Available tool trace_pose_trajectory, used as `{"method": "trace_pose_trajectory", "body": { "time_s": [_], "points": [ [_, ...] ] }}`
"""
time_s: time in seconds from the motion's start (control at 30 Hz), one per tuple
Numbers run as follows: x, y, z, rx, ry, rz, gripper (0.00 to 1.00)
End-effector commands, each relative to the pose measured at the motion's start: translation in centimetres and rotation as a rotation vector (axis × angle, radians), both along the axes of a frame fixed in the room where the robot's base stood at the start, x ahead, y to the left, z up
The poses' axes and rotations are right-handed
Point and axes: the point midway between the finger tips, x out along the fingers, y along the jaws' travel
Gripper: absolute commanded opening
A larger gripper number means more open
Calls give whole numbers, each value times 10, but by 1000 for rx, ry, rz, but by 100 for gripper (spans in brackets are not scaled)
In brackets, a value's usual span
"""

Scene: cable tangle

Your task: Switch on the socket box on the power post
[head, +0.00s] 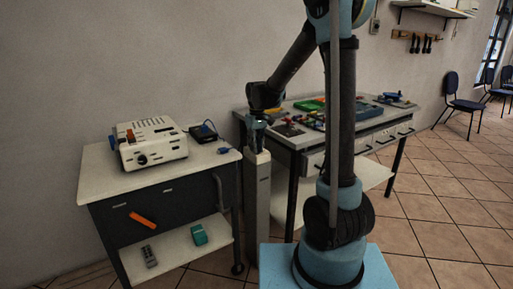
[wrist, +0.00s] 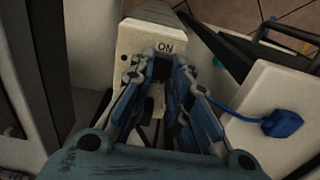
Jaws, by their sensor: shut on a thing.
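The power post (head: 257,205) stands upright in the gap between the cart and the workbench. Its pale socket box (wrist: 143,38) fills the upper middle of the wrist view, with the word ON readable on it. My gripper (head: 257,123) is at the top of the post, pointing down. In the wrist view my gripper (wrist: 158,72) has its two fingers close together just below the ON mark, shut on a dark part that looks like the switch. The fingers hide most of that part, so its position cannot be told.
A cart (head: 95,182) with a white projector (head: 150,142) stands left of the post. A blue plug (wrist: 282,123) with a cable lies on its top. The workbench (head: 300,140) with colourful parts stands close on the right.

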Motion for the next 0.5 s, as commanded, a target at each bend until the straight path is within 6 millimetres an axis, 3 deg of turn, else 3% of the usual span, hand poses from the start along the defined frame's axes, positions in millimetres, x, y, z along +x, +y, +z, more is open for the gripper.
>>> {"method": "trace_pose_trajectory", "body": {
  "time_s": [0.5],
  "points": [
    [-2, -3, 0, 52, -81, -1, 0]
  ]
}}
